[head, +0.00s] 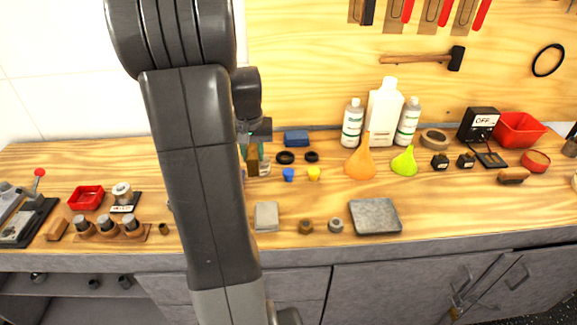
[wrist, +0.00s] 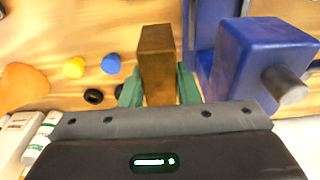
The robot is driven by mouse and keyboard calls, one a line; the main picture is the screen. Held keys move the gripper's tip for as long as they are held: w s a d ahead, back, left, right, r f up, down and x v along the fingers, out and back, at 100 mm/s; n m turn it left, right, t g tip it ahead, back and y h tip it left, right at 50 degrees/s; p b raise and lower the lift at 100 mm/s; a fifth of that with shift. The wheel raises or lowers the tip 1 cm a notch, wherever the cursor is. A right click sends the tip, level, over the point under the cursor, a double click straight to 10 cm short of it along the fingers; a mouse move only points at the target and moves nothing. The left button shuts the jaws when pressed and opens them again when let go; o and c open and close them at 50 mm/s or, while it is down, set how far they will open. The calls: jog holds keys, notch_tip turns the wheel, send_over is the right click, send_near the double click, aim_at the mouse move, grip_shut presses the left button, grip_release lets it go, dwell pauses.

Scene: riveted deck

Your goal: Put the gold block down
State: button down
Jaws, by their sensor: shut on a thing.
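The gold block (wrist: 155,62) is a brownish-gold upright bar held between the green fingers of my gripper (wrist: 158,88) in the wrist view. In the head view the block (head: 253,161) shows as a small brown patch beside my arm, above the back part of the wooden bench (head: 190,258). My gripper (head: 253,152) is shut on it. My arm hides part of the bench there. I cannot tell whether the block's end touches the bench.
A large blue object (wrist: 255,55) stands close right of the block in the wrist view. Blue (head: 288,174) and yellow (head: 313,173) small pieces, black rings (head: 285,157) and an orange funnel (head: 360,160) stand nearby. Bare wood lies in front of the small pieces.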

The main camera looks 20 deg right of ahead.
jog(key=shift+w+f, duration=0.15)
jog(key=shift+w, duration=0.1)
notch_tip(320, 180, down, 10)
jog(key=shift+r, duration=0.2)
jog(key=shift+f, duration=0.15)
jog(key=c, duration=1.1)
grip_release()
